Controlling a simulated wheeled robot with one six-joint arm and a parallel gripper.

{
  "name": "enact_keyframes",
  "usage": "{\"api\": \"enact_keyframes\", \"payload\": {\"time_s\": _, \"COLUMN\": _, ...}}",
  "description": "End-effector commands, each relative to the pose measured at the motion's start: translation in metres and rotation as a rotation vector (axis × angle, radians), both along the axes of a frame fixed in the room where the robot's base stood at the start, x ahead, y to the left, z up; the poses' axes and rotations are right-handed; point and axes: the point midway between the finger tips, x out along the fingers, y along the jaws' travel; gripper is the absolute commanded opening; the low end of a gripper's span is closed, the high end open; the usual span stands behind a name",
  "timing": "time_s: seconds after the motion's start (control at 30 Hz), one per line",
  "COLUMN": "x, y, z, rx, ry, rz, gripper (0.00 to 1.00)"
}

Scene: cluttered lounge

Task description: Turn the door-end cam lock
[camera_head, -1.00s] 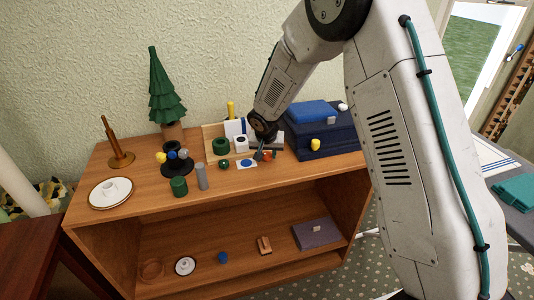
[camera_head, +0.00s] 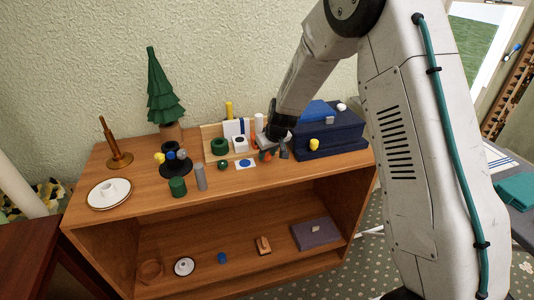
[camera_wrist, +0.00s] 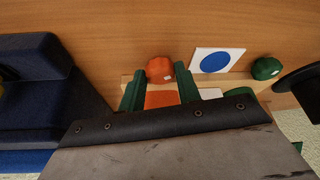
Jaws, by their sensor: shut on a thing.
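My gripper (camera_wrist: 161,72) points down at the shelf top, its dark green fingers on either side of an orange-red faceted knob (camera_wrist: 160,67). It is shut on this knob, which has a small pale mark. In the head view the knob (camera_head: 266,156) shows beside my gripper (camera_head: 273,150), low in front of the upright board (camera_head: 209,136).
A white card with a blue disc (camera_head: 246,164) and a green knob (camera_head: 222,164) lie left of the gripper. A dark blue case (camera_head: 335,138) with a yellow knob stands close on its right. The shelf's front left holds a plate (camera_head: 96,197) and a green cylinder (camera_head: 178,187).

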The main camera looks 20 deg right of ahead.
Motion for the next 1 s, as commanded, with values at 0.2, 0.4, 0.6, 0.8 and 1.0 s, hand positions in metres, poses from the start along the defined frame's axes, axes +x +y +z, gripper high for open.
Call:
{"api": "enact_keyframes", "payload": {"time_s": 0.2, "x": 0.0002, "y": -0.0024, "z": -0.0005, "rx": 0.000, "ry": 0.002, "rz": 0.131, "gripper": 0.10}}
{"api": "enact_keyframes", "payload": {"time_s": 0.4, "x": 0.0007, "y": -0.0034, "z": -0.0006, "rx": 0.000, "ry": 0.002, "rz": 0.228, "gripper": 0.10}}
{"api": "enact_keyframes", "payload": {"time_s": 0.6, "x": 0.0010, "y": -0.0038, "z": -0.0005, "rx": -0.001, "ry": 0.001, "rz": 0.283, "gripper": 0.10}}
{"api": "enact_keyframes", "payload": {"time_s": 0.8, "x": 0.0008, "y": -0.0037, "z": -0.0006, "rx": -0.001, "ry": 0.002, "rz": 0.301, "gripper": 0.10}}
{"api": "enact_keyframes", "payload": {"time_s": 1.0, "x": 0.0007, "y": -0.0039, "z": -0.0006, "rx": -0.001, "ry": 0.002, "rz": 0.302, "gripper": 0.10}}
